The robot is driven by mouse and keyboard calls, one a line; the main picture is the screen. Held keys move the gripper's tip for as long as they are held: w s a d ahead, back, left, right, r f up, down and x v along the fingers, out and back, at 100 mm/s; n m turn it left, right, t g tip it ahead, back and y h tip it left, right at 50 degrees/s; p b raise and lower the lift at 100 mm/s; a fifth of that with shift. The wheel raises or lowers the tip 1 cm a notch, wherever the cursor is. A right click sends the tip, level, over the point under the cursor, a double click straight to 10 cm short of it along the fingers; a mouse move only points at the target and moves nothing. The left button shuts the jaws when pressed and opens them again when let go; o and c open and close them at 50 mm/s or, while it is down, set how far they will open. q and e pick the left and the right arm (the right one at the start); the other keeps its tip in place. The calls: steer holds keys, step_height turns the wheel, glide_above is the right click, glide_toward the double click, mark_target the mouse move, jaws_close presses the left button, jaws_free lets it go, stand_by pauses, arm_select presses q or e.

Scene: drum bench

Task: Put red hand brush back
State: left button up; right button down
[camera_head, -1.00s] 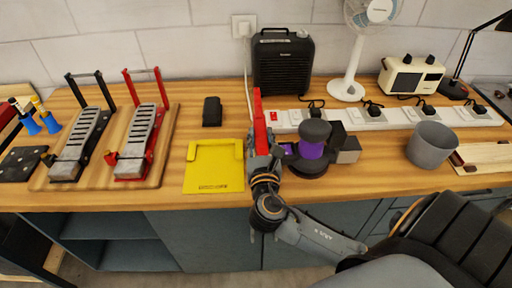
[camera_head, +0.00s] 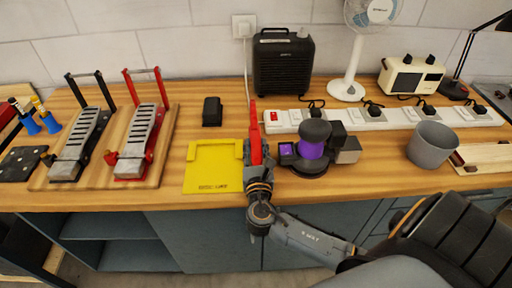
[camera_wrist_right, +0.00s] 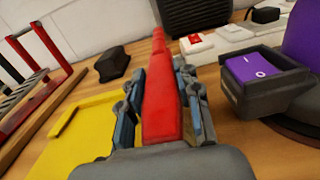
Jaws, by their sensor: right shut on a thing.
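The red hand brush (camera_head: 254,132) is long and narrow and points away toward the back of the bench. My right gripper (camera_head: 255,162) is shut on its near part, just right of the yellow tray (camera_head: 213,186). In the right wrist view the red hand brush (camera_wrist_right: 162,95) runs between the two fingers of the right gripper (camera_wrist_right: 162,110). The yellow tray (camera_wrist_right: 50,150) lies to the left there, flat on the bench and empty. I cannot tell how high the brush is above the bench. My left gripper is not in view.
A grinder-like machine with a purple part (camera_head: 311,150) stands close right of the gripper. A power strip (camera_head: 385,118), black heater (camera_head: 283,66) and fan (camera_head: 347,88) are behind. A black block (camera_head: 212,111) lies behind the tray. Two pedals stand on a wooden board (camera_head: 172,128) at left.

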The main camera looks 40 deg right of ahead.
steer(key=shift+s+f, duration=0.15)
steer(key=shift+f, duration=0.45)
steer(key=c, duration=0.9)
jaws_free()
steer(key=shift+f, duration=0.1)
steer(key=shift+c, duration=0.2)
steer(key=shift+r, duration=0.4)
steer(key=shift+r+p, duration=0.35)
steer(key=shift+r, duration=0.15)
steer(key=b+v, duration=0.1)
steer(key=v, duration=0.4)
steer(key=b+v, duration=0.1)
steer(key=v, duration=0.5)
steer(key=shift+f, duration=0.2)
steer(key=shift+s+a+r, duration=0.15)
steer(key=shift+s+a, duration=0.1)
steer(key=shift+s, duration=0.1)
